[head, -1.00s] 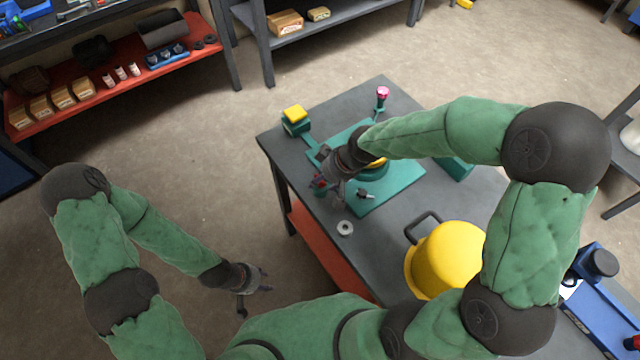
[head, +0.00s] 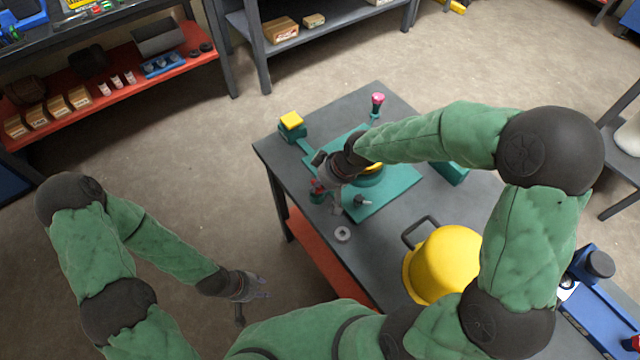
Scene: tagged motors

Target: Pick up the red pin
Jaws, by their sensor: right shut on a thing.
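The red pin (head: 316,187) stands at a small dark green holder (head: 317,197) near the left edge of the grey table. My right gripper (head: 324,191) reaches down from the right and is shut on the red pin; its fingers partly hide the pin. Whether the pin is still seated in the holder I cannot tell. My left gripper (head: 264,288) hangs low over the floor, left of the table and away from the pin. It is too small to tell whether its fingers are open or shut.
On the table (head: 388,268) are a teal plate (head: 385,205), a yellow-topped block (head: 291,121), a pink-topped post (head: 377,101), a grey ring (head: 343,234), a small dark part (head: 361,202) and a yellow dome with a handle (head: 446,262). Shelves stand behind.

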